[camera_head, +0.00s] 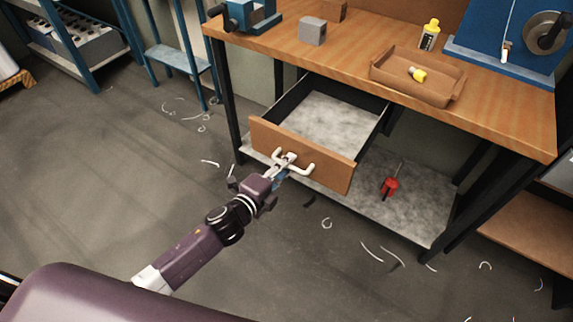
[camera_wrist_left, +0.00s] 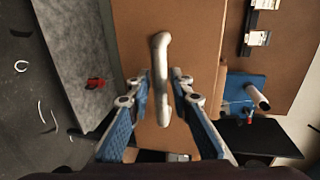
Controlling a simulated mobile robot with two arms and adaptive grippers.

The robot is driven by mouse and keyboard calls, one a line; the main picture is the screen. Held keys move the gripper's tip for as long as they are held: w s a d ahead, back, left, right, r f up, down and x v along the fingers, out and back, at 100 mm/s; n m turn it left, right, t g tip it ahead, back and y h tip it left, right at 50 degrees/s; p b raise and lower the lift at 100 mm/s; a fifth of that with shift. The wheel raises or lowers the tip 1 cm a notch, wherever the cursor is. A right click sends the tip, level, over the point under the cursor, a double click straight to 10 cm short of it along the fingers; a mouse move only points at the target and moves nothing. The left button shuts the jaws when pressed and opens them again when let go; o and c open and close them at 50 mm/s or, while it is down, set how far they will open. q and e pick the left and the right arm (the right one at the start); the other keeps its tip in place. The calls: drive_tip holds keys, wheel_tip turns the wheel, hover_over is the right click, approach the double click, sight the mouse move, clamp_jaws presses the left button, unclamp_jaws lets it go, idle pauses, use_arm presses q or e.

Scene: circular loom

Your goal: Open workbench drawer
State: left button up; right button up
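The workbench drawer (camera_head: 300,152) has a wooden front and stands pulled well out from under the bench top. Its grey interior shows and looks empty. A white bar handle (camera_head: 307,168) sits on its front. My left gripper (camera_head: 286,160) is at this handle. In the left wrist view the handle (camera_wrist_left: 162,75) runs upright between the two fingers (camera_wrist_left: 163,85), with a narrow gap seeming to show on each side, so the fingers look open around it. My right gripper is not in view.
The bench top (camera_head: 370,45) holds a wooden tray (camera_head: 440,88), a yellow bottle (camera_head: 429,35), a grey block (camera_head: 312,31) and blue machines. A red tool (camera_head: 390,187) lies on the lower shelf (camera_head: 430,215). The floor around has scattered shavings and free room.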

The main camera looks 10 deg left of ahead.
use_arm(q)
drive_tip(key=shift+o, duration=0.6)
drive_tip(key=v, duration=1.2)
drive_tip(key=s+a+f+n+g+y, duration=0.2)
drive_tip(key=s+a+f+n, duration=0.1)
drive_tip(key=f, duration=0.7)
drive_tip(key=s+a+f+n+g+y, duration=0.1)
drive_tip(key=s+a+f+n+g, duration=0.2)
drive_tip(key=f, duration=0.7)
drive_tip(key=s+a+f+n+g+y, duration=0.1)
drive_tip(key=s+a+f+n+y, duration=0.2)
drive_tip(key=f, duration=0.8)
drive_tip(key=s+f+n+g, duration=0.2)
drive_tip(key=s+f, duration=0.4)
drive_tip(key=s, duration=0.4)
drive_tip(key=s+d+f+n+g, duration=0.1)
drive_tip(key=s+f+n+g, duration=0.2)
drive_tip(key=s, duration=0.7)
drive_tip(key=s+d+f+n+g, duration=0.1)
drive_tip(key=s+f+n+g, duration=0.1)
drive_tip(key=s+f+n, duration=0.3)
drive_tip(key=s+f, duration=0.3)
drive_tip(key=s, duration=0.2)
drive_tip(key=shift+s+f+n+g+h, duration=0.3)
drive_tip(key=shift+s, duration=0.1)
